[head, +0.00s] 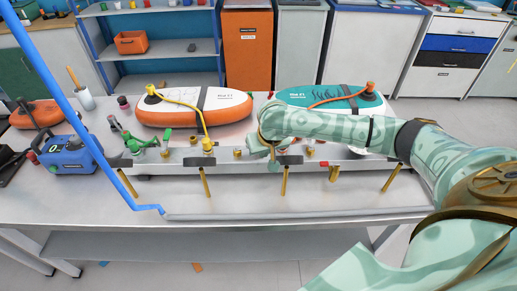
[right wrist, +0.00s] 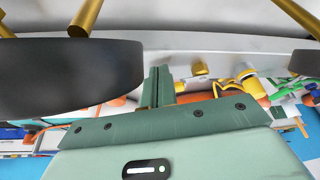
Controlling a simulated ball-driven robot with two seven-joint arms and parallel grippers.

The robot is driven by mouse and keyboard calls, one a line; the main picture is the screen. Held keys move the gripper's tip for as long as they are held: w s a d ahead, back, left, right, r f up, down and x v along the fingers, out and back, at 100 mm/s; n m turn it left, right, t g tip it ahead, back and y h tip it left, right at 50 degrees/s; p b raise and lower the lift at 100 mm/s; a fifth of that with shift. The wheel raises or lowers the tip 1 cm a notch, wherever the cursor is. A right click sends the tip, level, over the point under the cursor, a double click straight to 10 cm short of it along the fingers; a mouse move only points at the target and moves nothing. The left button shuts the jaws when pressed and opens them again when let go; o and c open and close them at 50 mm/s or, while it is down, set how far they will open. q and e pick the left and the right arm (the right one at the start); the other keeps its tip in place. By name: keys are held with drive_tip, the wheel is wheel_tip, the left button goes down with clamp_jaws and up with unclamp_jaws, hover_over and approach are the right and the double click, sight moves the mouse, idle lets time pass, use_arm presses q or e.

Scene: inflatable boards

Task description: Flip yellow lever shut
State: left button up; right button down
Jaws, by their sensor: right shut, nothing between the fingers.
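A yellow fitting (head: 208,146) stands on the metal rail, joined to the yellow hose (head: 190,103) of the orange-and-white board. Yellow fittings also show in the right wrist view (right wrist: 247,82), right of my fingers. I cannot tell which part is the yellow lever. Several brass-yellow rods (head: 205,182) slant down from the front of the rail. My right gripper (head: 270,148) is at the middle of the rail, right of the yellow fitting. Its fingers (right wrist: 160,85) are shut and empty, close to the rail. My forearm hides part of the rail. My left gripper is not in view.
The orange-and-white board (head: 230,105) and the teal board (head: 330,97) lie behind the rail (head: 235,167). A blue pump unit (head: 70,157) stands at left, near a slanting blue pole (head: 62,85). Black blocks (right wrist: 70,75) crowd the fingers.

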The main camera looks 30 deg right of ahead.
drive_tip(key=shift+b+x, duration=0.35)
drive_tip(key=shift+x, duration=0.85)
drive_tip(key=shift+w+d+r+b, duration=0.15)
drive_tip(key=shift+w+b, duration=0.1)
drive_tip(key=shift+w, duration=0.35)
drive_tip(key=shift+w+d+f+b, duration=0.1)
drive_tip(key=shift+w+d+b, duration=0.1)
drive_tip(key=shift+w, duration=0.35)
drive_tip(key=shift+w+d+r, duration=0.1)
drive_tip(key=shift+w+r, duration=0.05)
drive_tip(key=shift+w, duration=0.4)
drive_tip(key=shift+r, duration=0.1)
